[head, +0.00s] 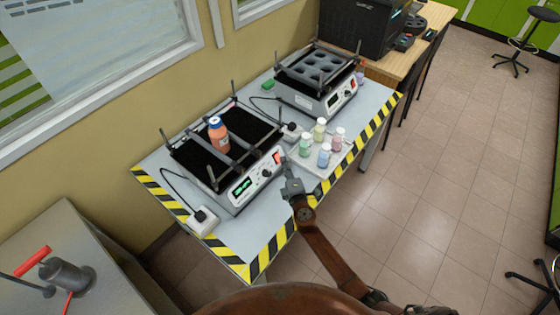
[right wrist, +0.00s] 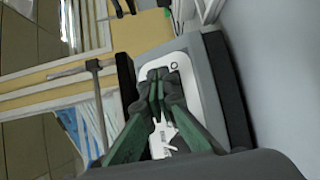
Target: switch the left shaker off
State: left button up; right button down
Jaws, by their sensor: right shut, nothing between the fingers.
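The left shaker (head: 222,160) stands on the near part of the table, with a black platform, metal posts and a white front panel. Its display (head: 242,188) glows green, and its red switch (head: 278,157) is at the panel's right end. My right gripper (head: 287,168) is shut and empty, with its tips close to the switch end of the panel; I cannot tell whether they touch. In the right wrist view the shut green fingers (right wrist: 158,76) lie in front of the white panel (right wrist: 182,72) and cover part of it; the switch cannot be made out there. My left gripper is not in view.
An orange bottle with a blue cap (head: 217,134) stands on the left shaker. Several small capped bottles (head: 324,153) stand right of my gripper. A second shaker (head: 318,80) is farther back. A power socket (head: 203,222) sits at the front left.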

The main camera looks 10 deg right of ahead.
dwell(0.4)
jog(key=shift+s+d+r+p, duration=0.35)
jog(key=shift+s+r, duration=0.05)
jog(key=shift+s, duration=0.1)
jog(key=s+d+r+p, duration=0.2)
jog(key=s+r, duration=0.1)
jog(key=shift+s+d+p, duration=0.1)
jog(key=shift+d+p, duration=0.15)
jog(key=shift+p, duration=0.05)
dwell(0.3)
jog(key=shift+f, duration=0.1)
